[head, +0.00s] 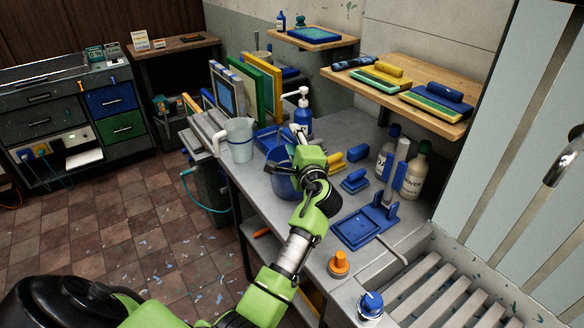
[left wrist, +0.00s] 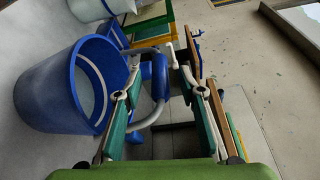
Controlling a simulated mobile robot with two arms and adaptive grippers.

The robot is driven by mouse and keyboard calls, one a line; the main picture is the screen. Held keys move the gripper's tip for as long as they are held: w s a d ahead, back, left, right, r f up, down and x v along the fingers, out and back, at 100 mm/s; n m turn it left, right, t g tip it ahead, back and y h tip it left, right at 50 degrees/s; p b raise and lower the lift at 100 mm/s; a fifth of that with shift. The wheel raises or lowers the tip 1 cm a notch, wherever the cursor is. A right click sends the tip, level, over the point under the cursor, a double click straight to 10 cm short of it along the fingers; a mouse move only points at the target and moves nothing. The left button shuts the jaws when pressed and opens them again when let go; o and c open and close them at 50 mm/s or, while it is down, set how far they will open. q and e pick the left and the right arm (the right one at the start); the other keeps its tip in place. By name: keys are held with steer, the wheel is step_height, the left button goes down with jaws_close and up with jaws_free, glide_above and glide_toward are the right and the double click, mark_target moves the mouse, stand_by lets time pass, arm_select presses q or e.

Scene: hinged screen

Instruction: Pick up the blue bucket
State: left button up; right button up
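The blue bucket (head: 283,187) stands on the grey bench, partly hidden in the head view by my left gripper (head: 287,152). In the left wrist view the bucket (left wrist: 48,92) is at the left, its round blue rim and pale inside showing. The left gripper's two fingers (left wrist: 160,80) are spread apart, with the bucket beside the left finger. A blue rounded part with a grey curved piece shows between the fingers; I cannot tell whether it touches them or what it belongs to. My right gripper is in neither view.
A clear jug (head: 240,142) and a blue pump bottle (head: 303,122) stand behind the bucket. Blue and yellow tools, two white bottles (head: 411,174) and a blue stand (head: 358,228) are to its right. An orange knob (head: 339,263) sits near the front edge.

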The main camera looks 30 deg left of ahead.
mark_target(291, 135)
arm_select(q)
steer(key=shift+x, duration=1.6)
jaws_close()
steer(key=shift+r, duration=0.1)
